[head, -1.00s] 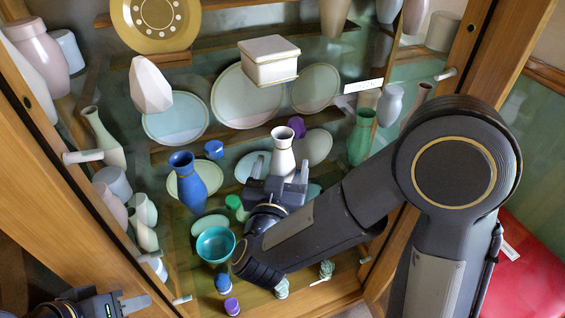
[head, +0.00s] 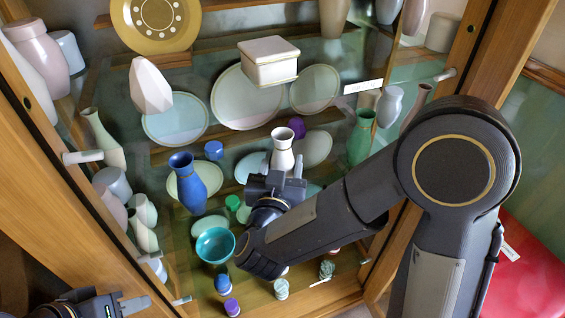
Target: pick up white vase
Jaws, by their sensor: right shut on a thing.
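The white vase (head: 283,146) stands upright in the middle of the cabinet, narrow at the neck, with its lower body partly hidden by my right gripper. My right gripper (head: 279,176) reaches in from the right and is shut on the vase's lower part. The fingers lie on both sides of it. My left gripper (head: 119,304) is at the bottom left corner, outside the cabinet and away from the vase. It is partly cut off by the frame edge, and nothing shows in it.
A blue vase (head: 187,183) and a turquoise bowl (head: 214,245) stand close left of my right gripper. A green vase (head: 361,138) stands to the right. Plates lean behind, and a white box (head: 269,61) is above. Wooden cabinet frames (head: 95,225) bound both sides.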

